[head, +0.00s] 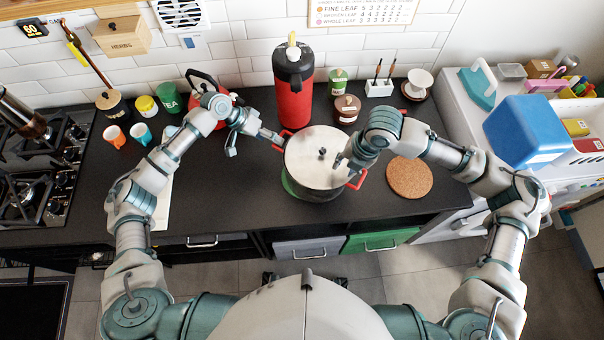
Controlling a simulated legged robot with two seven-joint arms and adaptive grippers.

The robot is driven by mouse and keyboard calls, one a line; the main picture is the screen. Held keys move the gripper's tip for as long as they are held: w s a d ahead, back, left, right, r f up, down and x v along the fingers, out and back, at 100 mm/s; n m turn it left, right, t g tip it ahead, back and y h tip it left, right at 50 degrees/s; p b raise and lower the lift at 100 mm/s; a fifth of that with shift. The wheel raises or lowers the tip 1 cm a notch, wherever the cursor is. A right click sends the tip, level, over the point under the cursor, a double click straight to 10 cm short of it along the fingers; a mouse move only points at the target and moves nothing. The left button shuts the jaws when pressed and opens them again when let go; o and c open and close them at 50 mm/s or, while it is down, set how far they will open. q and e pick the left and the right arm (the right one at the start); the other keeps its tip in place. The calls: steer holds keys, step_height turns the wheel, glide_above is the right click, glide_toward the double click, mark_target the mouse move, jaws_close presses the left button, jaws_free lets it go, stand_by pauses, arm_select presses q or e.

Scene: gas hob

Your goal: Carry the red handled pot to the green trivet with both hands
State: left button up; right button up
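The pot (312,178) is dark-sided with a pale lid, a dark knob and red side handles. It stands upright at the middle of the counter, over the green trivet (288,184). The trivet shows only as a rim at the pot's lower left; I cannot tell whether the pot rests on it or hangs just above. My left gripper (268,136) is at the left red handle (279,141). My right gripper (343,161) is at the pot's right side, close to the right red handle (358,180). Contact and finger opening are unclear at both handles.
A round cork mat (409,178) lies right of the pot. A tall red flask (294,88) and a brown jar (347,109) stand behind it. A red kettle (203,86) is behind my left arm. The gas hob (40,165) is far left. The counter's front edge is close.

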steer(key=shift+d, duration=0.95)
steer(key=shift+a, duration=0.7)
steer(key=shift+d, duration=0.85)
steer(key=shift+o, duration=1.2)
steer(key=o, duration=0.4)
steer(key=shift+o, duration=0.8)
steer(key=shift+a, duration=0.8)
arm_select(q)
steer(key=s+a+r, duration=0.1)
steer(key=a+r, duration=0.3)
steer(key=r, duration=0.6)
steer(key=shift+a, duration=0.15)
arm_select(e)
steer(key=v, duration=1.2)
steer(key=shift+d, duration=0.15)
